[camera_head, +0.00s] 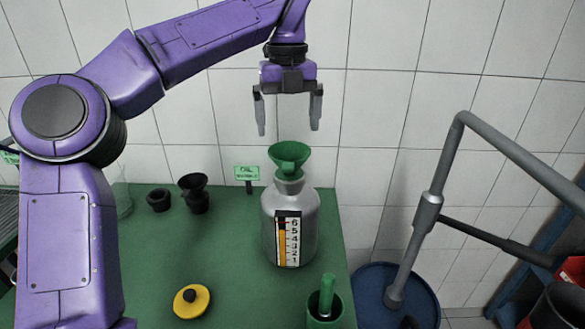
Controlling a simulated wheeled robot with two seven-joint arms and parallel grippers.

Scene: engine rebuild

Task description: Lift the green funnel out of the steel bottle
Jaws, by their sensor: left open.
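The green funnel (289,153) sits upright in the mouth of the steel bottle (305,215), with its wide cup above the neck and its spout hidden inside. The bottle stands on the green bench top and has a numbered level scale on its front. My left gripper (289,128) is open and empty, pointing down above the funnel, with a finger to each side and a gap between the fingertips and the cup. My right gripper is not in view.
A yellow and black cap (191,300) lies front left. A black funnel (194,188) and black ring (159,200) stand back left, near a small sign (247,173). A blue drum (372,308) and grey pipe (431,206) are right of the bench.

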